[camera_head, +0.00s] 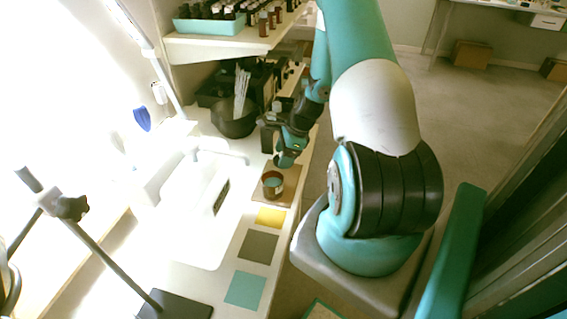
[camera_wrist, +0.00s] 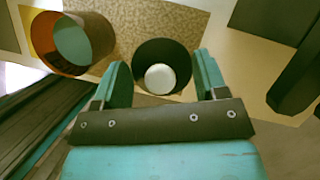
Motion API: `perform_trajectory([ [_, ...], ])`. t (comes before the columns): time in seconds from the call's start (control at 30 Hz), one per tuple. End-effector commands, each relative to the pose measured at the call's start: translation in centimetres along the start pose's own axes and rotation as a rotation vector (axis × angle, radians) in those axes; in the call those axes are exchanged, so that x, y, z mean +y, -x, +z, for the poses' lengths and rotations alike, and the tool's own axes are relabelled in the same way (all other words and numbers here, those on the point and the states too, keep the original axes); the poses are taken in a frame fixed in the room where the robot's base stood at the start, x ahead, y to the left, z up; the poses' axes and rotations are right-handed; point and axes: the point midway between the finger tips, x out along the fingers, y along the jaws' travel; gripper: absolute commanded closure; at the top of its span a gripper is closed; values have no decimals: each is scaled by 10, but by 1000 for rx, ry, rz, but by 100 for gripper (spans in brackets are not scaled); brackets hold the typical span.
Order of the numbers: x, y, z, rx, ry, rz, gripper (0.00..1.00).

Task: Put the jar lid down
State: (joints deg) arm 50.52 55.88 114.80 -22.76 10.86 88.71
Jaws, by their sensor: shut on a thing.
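In the wrist view, my gripper (camera_wrist: 163,76) is shut on the jar lid (camera_wrist: 160,50), a dark round piece with a pale round part in its middle, between the two teal fingers. In the head view my gripper (camera_head: 287,156) is just behind the jar; I cannot make out the lid there. The open amber jar (camera_head: 273,184) with a teal inside stands upright on a brown mat (camera_head: 291,186) near the counter's right edge. The jar (camera_wrist: 84,38) and the speckled mat (camera_wrist: 186,14) also show in the wrist view, the jar to the upper left of the lid.
Yellow (camera_head: 271,217), grey (camera_head: 258,247) and teal (camera_head: 245,290) squares lie in front of the mat. A sink (camera_head: 200,215) is to the left. A dark bowl with pale sticks (camera_head: 236,121) stands behind. A shelf (camera_head: 215,45) with a bottle tray overhangs the back.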

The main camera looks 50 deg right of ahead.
Motion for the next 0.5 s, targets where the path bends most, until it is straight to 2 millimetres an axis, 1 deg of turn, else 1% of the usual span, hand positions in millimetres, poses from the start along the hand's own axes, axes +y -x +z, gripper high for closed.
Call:
perform_trajectory([
  [0.23, 0, -31, -13, 0, 0, 2, 56],
  [0.33, 0, -35, -14, 0, 1, 0, 56],
  [0.5, 0, -35, -14, 0, 1, 0, 56],
])
